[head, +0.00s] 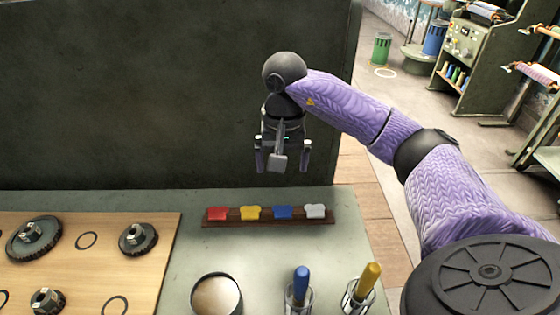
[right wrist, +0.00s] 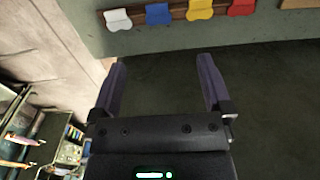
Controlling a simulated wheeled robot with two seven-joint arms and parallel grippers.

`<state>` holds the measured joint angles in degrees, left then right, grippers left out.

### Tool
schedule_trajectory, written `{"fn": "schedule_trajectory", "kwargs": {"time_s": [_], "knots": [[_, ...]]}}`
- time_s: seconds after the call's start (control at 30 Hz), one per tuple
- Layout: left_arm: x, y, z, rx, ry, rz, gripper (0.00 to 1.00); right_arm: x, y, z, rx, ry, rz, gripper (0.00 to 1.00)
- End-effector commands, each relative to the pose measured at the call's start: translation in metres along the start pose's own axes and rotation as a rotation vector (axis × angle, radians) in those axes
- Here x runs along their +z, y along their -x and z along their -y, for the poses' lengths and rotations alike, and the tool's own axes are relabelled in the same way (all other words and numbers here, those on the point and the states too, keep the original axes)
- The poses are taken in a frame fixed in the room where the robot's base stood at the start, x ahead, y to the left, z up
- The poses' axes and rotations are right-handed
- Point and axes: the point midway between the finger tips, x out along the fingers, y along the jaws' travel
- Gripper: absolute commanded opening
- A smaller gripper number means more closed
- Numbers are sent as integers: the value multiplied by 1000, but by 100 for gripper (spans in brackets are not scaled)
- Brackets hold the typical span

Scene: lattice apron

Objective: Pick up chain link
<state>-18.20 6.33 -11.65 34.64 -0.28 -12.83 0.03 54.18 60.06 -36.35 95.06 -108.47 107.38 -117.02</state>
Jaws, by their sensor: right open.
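Several small chain links rest in a row on a brown wooden rack (head: 268,222) on the bench: a red link (head: 218,213), a yellow link (head: 250,213), a blue link (head: 283,212) and a white link (head: 315,211). In the right wrist view the white link (right wrist: 118,20), blue link (right wrist: 158,14), yellow link (right wrist: 199,9) and red link (right wrist: 241,7) line the top edge. My right gripper (head: 283,161) hangs above and behind the rack, fingers down, open and empty. Its fingers (right wrist: 163,65) are apart from every link. My left gripper is out of view.
A dark upright panel (head: 150,90) stands behind the bench. A wooden board (head: 90,260) with gears lies at the left. A round cup (head: 216,294), a blue-handled tool (head: 301,282) and a yellow-handled tool (head: 368,280) stand in front of the rack.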

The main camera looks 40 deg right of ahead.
Motion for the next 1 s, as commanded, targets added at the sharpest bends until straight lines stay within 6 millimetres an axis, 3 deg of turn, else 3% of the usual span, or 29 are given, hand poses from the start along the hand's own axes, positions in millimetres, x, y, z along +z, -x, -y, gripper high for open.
{"fn": "schedule_trajectory", "kwargs": {"time_s": [0.03,0.3,0.63,0.8,1.0], "knots": [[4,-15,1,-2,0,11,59,0,-18,0,4,0,5,100],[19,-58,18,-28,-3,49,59,0,-69,0,18,0,21,100],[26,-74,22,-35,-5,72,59,1,-119,-2,20,-1,24,100],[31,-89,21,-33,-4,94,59,-1,-155,-7,20,-1,26,100],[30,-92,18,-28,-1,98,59,-1,-168,-7,18,1,21,100]]}}
